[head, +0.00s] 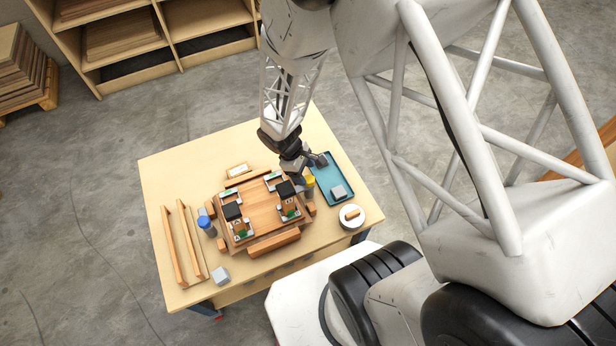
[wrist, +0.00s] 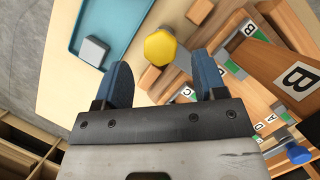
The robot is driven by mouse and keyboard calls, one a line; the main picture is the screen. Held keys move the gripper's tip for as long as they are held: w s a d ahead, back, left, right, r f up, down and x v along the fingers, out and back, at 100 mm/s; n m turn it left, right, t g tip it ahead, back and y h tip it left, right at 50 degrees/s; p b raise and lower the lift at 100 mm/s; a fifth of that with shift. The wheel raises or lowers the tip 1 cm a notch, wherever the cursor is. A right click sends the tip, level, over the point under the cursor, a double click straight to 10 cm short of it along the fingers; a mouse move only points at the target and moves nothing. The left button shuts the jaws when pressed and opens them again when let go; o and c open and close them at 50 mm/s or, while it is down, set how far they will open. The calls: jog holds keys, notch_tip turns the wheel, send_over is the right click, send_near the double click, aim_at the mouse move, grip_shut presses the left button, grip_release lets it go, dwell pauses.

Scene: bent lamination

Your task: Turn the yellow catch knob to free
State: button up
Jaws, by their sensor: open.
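The yellow catch knob (wrist: 160,47) shows in the wrist view as a faceted yellow top, just beyond my open fingertips and roughly between them. My gripper (wrist: 163,82) has two blue fingers spread apart with nothing between them that it touches. In the head view the knob (head: 309,183) is at the right side of the wooden fixture (head: 259,209), partly hidden by my gripper (head: 301,172). I cannot tell the knob's turn position from any marking. A blue knob (head: 204,221) stands at the fixture's left side and also shows in the wrist view (wrist: 299,153).
A teal tray (head: 322,169) with a grey block (head: 338,192) lies right of the fixture. A white round dish (head: 351,216) holds a small wooden piece. Black-topped blocks stand on the fixture.

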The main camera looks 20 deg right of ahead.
aim_at(309, 179)
jog(key=shift+x, duration=1.85)
jog(key=c, duration=0.9)
